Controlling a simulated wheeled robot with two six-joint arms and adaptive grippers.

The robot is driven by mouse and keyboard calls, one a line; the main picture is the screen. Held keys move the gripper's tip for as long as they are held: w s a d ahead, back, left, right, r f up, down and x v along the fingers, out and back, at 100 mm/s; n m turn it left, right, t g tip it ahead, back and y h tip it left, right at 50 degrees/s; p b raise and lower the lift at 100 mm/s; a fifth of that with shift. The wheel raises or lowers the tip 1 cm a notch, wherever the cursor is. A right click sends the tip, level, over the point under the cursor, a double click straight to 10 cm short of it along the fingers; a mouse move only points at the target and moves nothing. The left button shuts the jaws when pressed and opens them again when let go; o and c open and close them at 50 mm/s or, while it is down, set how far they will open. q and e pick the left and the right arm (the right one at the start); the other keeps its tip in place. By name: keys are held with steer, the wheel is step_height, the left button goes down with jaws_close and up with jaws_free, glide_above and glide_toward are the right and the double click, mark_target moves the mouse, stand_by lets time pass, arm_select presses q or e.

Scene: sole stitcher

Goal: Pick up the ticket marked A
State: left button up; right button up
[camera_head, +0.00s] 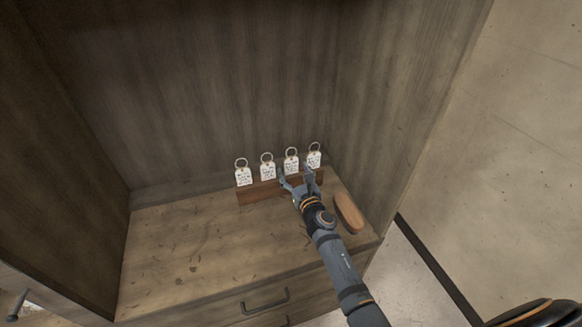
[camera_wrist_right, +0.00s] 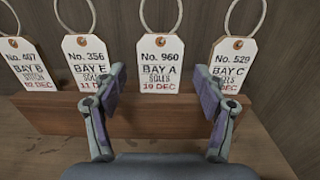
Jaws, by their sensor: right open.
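The ticket marked BAY A, No. 960 (camera_wrist_right: 159,62), is a white tag with a metal ring. It stands upright in the wooden holder (camera_wrist_right: 60,112), third from the left, and also shows in the head view (camera_head: 291,164). My right gripper (camera_wrist_right: 159,88) is open and empty, facing this ticket, one finger towards each side. In the head view my right gripper (camera_head: 296,179) is just in front of the holder. My left gripper is out of view.
The BAY E ticket (camera_wrist_right: 88,62) stands left of it and the BAY C ticket (camera_wrist_right: 233,64) right of it, both close. Another ticket (camera_head: 243,177) is at the far left. A wooden block (camera_head: 349,213) lies right of my arm. Cabinet walls enclose the back and sides; the left shelf is clear.

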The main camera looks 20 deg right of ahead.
steer(key=shift+w, duration=0.25)
steer(key=shift+s+r, duration=0.1)
steer(key=shift+s, duration=0.05)
steer(key=c, duration=0.9)
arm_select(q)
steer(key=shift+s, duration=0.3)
arm_select(e)
steer(key=shift+r, duration=0.1)
